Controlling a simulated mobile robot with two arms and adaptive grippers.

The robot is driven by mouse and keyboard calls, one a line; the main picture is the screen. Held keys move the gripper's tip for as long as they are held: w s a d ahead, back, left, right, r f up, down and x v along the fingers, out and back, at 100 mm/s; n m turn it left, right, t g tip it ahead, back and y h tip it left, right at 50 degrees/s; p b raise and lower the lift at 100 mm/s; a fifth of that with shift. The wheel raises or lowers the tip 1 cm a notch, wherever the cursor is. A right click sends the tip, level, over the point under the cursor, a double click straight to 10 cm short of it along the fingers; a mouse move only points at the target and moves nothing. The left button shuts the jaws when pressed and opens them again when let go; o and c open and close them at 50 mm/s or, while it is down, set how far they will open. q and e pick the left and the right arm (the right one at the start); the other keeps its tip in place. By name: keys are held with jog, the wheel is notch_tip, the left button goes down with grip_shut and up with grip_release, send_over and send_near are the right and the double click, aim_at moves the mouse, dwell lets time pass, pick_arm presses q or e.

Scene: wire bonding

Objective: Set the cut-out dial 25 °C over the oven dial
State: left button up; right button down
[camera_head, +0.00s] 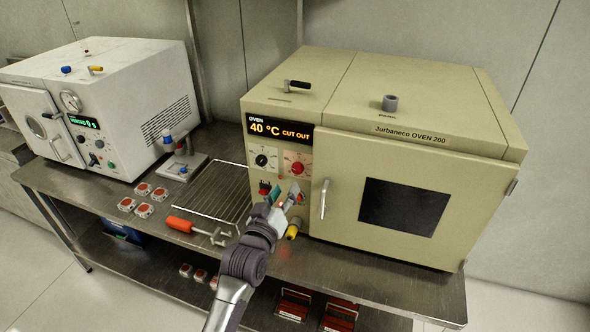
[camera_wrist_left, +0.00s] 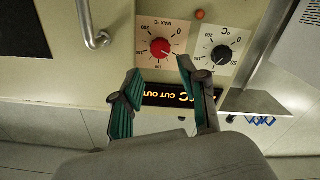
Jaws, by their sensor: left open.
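The cream oven (camera_head: 480,135) has a display (camera_head: 281,130) that reads 40 °C CUT OUT. Below it are the black oven dial (camera_head: 262,160) on a white plate and the red cut-out dial (camera_head: 298,168) on a pink plate. My left gripper (camera_head: 286,193) is in front of the oven's panel, below the red dial. In the wrist view, turned upside down, the open left gripper (camera_wrist_left: 159,70) has its fingertips either side of and short of the red dial (camera_wrist_left: 160,48). The black dial (camera_wrist_left: 221,55) is beside the right finger. The exact pointer settings are too small to read. My right gripper is not in view.
The oven door handle (camera_head: 324,199) stands out right of the dials. Red switches (camera_head: 265,187) and a yellow part (camera_head: 292,231) are near my gripper. A wire rack (camera_head: 212,190) and an orange-handled tool (camera_head: 190,226) lie on the bench to the left.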

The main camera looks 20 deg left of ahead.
aim_at(296, 170)
pick_arm(q)
jog(key=w+p, duration=0.1)
jog(key=w, duration=0.7)
jog(key=shift+w+d, duration=0.1)
jog(key=shift+w, duration=0.15)
grip_shut()
jog(key=shift+m, duration=0.3)
